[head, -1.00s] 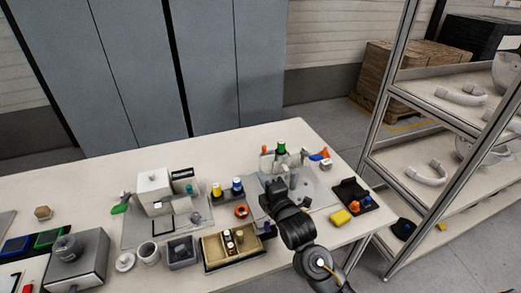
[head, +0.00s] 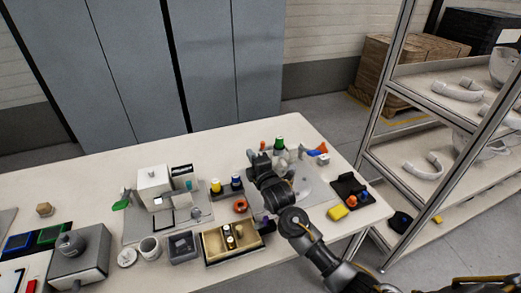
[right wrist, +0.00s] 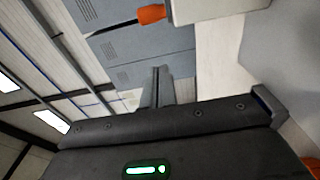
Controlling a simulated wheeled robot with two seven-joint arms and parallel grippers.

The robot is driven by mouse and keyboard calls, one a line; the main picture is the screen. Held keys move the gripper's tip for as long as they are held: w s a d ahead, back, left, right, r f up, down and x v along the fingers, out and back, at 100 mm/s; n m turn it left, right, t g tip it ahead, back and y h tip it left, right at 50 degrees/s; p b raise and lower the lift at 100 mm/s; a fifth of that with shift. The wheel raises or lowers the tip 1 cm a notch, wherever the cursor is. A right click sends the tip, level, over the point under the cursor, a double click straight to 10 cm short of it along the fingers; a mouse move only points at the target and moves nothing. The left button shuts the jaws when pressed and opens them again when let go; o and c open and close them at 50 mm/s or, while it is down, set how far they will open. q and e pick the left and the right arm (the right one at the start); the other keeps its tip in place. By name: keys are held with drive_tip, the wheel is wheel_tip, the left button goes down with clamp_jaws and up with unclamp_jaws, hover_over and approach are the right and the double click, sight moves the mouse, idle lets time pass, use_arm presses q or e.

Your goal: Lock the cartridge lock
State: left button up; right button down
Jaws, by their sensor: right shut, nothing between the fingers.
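A pale fixture with a green-capped cartridge (head: 279,143) stands upright on a grey plate (head: 318,190) at the right of the table. An orange tab (head: 263,144) shows at its left; which part is the lock, and its state, I cannot tell. My right gripper (head: 256,158) is shut and empty, just in front of the fixture's left side and hiding part of it. In the right wrist view, the shut fingers (right wrist: 160,84) point toward grey cabinets. An orange end (right wrist: 151,14) on a pale block (right wrist: 215,8) lies beyond them, apart. My left gripper is out of view.
Left of the fixture are yellow-topped and blue-topped bottles (head: 216,186), an orange ring (head: 240,205) and a divided tray (head: 212,243). Right are a yellow block (head: 338,212) and a black holder (head: 350,187). A shelf rack (head: 376,118) stands beyond the table's right edge.

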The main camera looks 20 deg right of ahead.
sight(264, 144)
drive_tip(key=d, duration=0.1)
drive_tip(key=w+d, duration=0.1)
drive_tip(key=d+p, duration=0.1)
drive_tip(key=shift+w+d, duration=0.25)
drive_tip(key=shift+w, duration=0.1)
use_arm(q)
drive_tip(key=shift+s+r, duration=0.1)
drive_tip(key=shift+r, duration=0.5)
use_arm(e)
drive_tip(key=shift+w, duration=0.1)
drive_tip(key=shift+d, duration=0.1)
